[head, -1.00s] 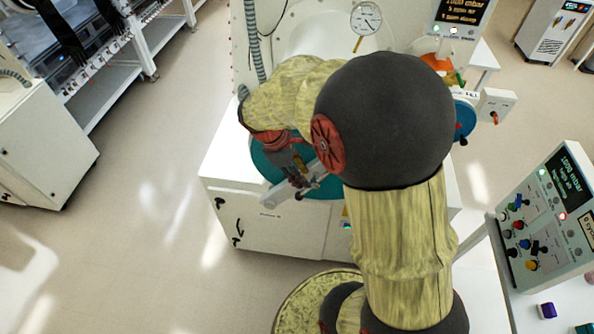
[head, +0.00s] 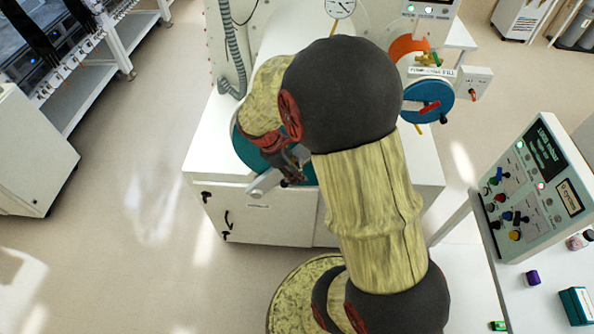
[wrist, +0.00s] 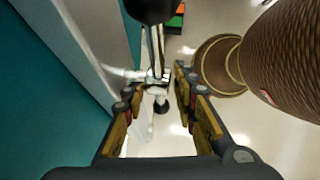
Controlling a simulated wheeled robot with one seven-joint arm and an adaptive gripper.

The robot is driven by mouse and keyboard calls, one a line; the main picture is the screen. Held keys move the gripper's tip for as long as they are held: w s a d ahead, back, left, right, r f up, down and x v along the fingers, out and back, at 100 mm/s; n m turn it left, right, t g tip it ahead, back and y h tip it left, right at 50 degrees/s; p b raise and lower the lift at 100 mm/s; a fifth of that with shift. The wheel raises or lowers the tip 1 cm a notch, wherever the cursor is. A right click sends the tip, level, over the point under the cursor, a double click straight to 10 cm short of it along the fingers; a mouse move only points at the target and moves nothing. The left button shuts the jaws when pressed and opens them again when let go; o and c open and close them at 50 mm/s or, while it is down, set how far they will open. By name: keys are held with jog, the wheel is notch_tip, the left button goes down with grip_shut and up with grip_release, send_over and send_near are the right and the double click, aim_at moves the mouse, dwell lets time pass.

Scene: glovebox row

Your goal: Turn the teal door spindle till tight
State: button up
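The teal door (head: 248,152) is a round disc on the near end of the white chamber. My arm and gripper hide much of it. Its teal face also fills the left of the wrist view (wrist: 45,100). A silver spindle bar (head: 264,184) stands out in front of the door. In the wrist view a shiny metal bar (wrist: 155,50) with dark ends runs between my fingers. My gripper (wrist: 157,82) is open around this bar, with gaps showing beside it. In the head view my gripper (head: 290,166) is at the door, and finger contact cannot be told there.
A blue round door (head: 428,102) with a red handle is to the right. A control console (head: 540,190) stands on the bench at right, with small boxes near it. A ribbed hose (head: 234,60) runs up behind the chamber.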

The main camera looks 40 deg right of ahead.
grip_shut()
dwell(0.9)
